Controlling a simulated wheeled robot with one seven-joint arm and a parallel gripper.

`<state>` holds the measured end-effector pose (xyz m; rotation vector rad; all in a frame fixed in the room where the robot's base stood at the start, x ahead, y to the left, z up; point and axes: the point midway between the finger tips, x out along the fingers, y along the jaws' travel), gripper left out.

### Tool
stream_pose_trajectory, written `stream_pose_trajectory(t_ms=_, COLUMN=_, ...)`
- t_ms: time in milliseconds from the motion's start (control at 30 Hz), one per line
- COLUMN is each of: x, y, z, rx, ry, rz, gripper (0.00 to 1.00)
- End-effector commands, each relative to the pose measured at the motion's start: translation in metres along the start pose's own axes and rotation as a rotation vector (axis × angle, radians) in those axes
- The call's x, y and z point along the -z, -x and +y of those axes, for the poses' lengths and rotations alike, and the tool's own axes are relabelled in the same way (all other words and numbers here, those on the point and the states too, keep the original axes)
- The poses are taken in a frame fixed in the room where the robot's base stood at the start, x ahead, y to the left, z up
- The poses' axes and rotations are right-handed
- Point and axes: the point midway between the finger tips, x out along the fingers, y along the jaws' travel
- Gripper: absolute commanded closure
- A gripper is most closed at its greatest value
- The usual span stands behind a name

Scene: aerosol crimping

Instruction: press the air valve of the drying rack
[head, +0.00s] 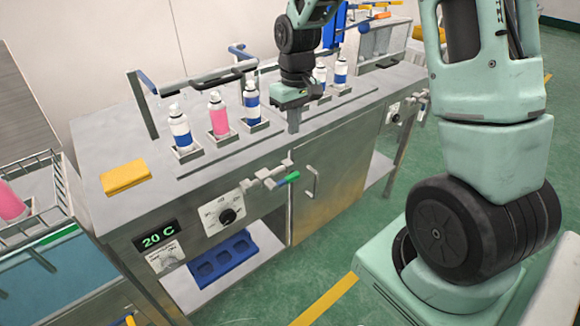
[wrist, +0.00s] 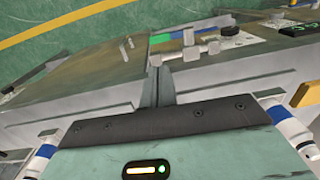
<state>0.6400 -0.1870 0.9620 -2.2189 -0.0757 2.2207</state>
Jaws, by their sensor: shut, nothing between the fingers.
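I cannot tell whether the fingertips touch the bench.
Blue-and-white cans (head: 180,130) and a pink can (head: 218,117) stand in holders left of my gripper, one blue can (head: 252,103) close by. More cans (head: 341,72) stand to the right. A yellow block (head: 125,177) lies at the left. Green floor in front is open.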

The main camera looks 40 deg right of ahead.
Motion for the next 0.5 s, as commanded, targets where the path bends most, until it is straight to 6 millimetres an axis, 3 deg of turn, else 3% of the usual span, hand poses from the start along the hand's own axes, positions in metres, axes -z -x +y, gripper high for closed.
stream_pose_trajectory(t_ms=267, x=-0.001, y=-0.025, z=-0.001, rx=0.001, ry=0.002, rz=-0.004, gripper=1.0)
stream_pose_trajectory(t_ms=500, x=-0.001, y=-0.075, z=-0.001, rx=0.002, ry=0.001, rz=-0.006, gripper=1.0)
